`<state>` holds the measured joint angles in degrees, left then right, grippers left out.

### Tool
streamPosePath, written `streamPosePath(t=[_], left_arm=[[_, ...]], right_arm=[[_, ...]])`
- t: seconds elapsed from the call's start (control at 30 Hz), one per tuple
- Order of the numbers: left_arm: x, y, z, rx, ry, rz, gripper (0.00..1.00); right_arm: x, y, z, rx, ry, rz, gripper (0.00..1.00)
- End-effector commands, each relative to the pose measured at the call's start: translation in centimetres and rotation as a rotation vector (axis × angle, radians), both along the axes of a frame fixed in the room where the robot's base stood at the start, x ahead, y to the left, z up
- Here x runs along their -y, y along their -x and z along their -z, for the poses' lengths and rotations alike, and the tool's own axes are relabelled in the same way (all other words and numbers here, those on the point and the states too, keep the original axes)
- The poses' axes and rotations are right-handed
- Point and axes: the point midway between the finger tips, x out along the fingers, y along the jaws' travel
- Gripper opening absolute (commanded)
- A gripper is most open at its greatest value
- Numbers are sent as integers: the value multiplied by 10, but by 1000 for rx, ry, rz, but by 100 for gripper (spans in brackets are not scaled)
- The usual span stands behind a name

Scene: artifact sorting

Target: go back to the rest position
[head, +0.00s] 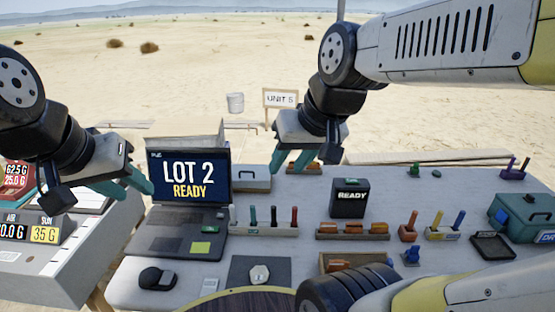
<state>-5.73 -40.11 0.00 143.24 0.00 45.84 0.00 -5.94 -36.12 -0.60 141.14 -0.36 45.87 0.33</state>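My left gripper (132,191) hangs at the left, above the gap between the grey scale unit and the laptop. Its teal fingers are apart with nothing seen between them. My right gripper (304,163) is raised near the table's back edge, in front of a small orange-topped holder. Its teal fingers are spread wide, and it seems empty. The laptop (188,178) reads "LOT 2 READY". A dark box reading "READY" (350,198) stands to the right of my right gripper.
The grey table (300,215) carries racks of coloured pieces (352,230), a stone on a dark mat (259,274) and a teal case (522,215). A grey scale unit (70,255) stands at left. My own arm link covers the lower right. Open sand lies behind.

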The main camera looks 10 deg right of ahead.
Motion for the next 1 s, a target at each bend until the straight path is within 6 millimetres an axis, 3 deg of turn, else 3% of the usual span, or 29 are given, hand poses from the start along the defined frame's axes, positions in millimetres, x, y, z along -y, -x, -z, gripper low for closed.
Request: streamPosePath(t=[0.2, 1.0], left_arm=[[0, 0, 0, 0, 0, 0, 36], [0, 0, 0, 0, 0, 0, 36]], right_arm=[[-1, 15, -1, 35, 0, -3, 38], [-1, 15, -1, 34, 0, -3, 38]])
